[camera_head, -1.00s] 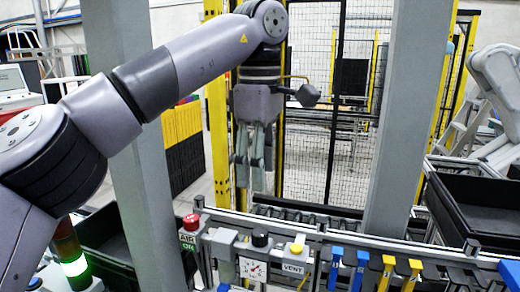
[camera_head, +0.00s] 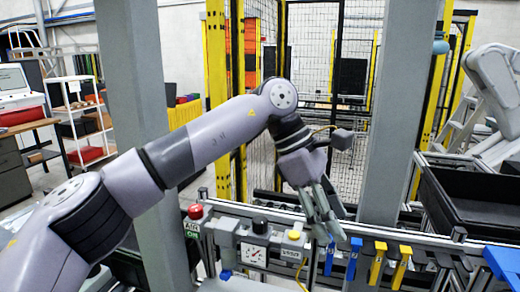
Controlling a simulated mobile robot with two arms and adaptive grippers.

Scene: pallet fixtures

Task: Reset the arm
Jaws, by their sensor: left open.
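My left arm comes in from the left in the head view and bends at its elbow joint. My left gripper (camera_head: 326,230) points down and slightly right, its fingers apart and empty. Its fingertips show just above the fixture rail, near the blue clips (camera_head: 355,258) and the yellow clips (camera_head: 389,265). I cannot tell whether the fingertips touch anything. My right gripper is not in view.
An air panel with a red button (camera_head: 195,211), a gauge (camera_head: 254,253) and a yellow knob (camera_head: 294,235) lies left of the gripper. A grey post (camera_head: 398,120) stands behind, right of the gripper. A black bin (camera_head: 475,200) is at the right. Mesh fencing (camera_head: 310,50) closes the back.

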